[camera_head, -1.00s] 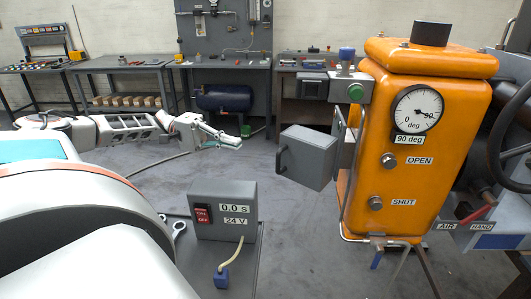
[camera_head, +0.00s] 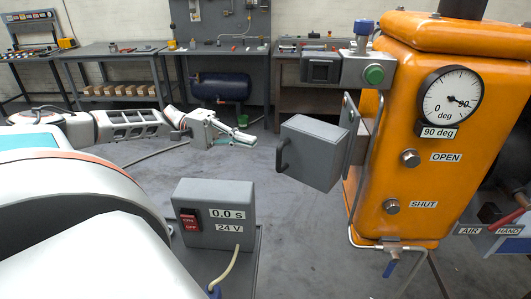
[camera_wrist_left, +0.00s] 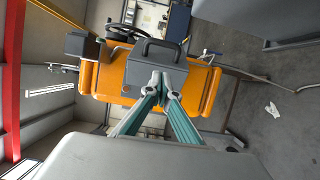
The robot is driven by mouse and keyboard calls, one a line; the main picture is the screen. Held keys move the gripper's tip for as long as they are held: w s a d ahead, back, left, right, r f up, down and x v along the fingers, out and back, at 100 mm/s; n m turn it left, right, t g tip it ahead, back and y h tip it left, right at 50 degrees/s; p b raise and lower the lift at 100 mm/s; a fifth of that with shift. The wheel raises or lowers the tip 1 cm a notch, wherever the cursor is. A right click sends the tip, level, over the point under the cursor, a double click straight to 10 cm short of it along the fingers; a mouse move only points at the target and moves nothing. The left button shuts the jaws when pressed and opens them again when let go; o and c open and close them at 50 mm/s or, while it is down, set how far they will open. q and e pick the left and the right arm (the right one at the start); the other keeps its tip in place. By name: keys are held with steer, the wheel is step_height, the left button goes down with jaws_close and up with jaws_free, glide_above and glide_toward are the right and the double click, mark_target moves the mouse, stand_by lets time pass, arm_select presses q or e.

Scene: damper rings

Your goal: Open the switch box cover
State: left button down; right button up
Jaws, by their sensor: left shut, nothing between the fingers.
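The switch box (camera_head: 312,160) is a grey box at the left side of the orange actuator (camera_head: 415,190), with a dark handle (camera_head: 283,155) on its left face. In the left wrist view, the box (camera_wrist_left: 150,62) and its black handle (camera_wrist_left: 165,50) lie straight ahead of the fingers. Its cover looks closed. My left gripper (camera_head: 256,142) is shut and empty, its fingertips a short way left of the handle in the head view. In the left wrist view, the fingertips (camera_wrist_left: 162,77) overlap the box face below the handle; contact cannot be told. My right gripper is out of view.
A metal bracket (camera_head: 354,125) and thin pipe stand beside the box. A block with a green button (camera_head: 374,74) sits above it. A grey 24 V control box (camera_head: 213,214) stands front left. Workbenches (camera_head: 112,60) line the back; open floor lies between.

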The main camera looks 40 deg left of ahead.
arm_select(q)
steer(key=d+p, duration=0.1)
steer(key=d, duration=0.6)
steer(key=shift+s+d+p, duration=0.25)
steer(key=shift+d+p, duration=0.05)
steer(key=shift+p, duration=0.1)
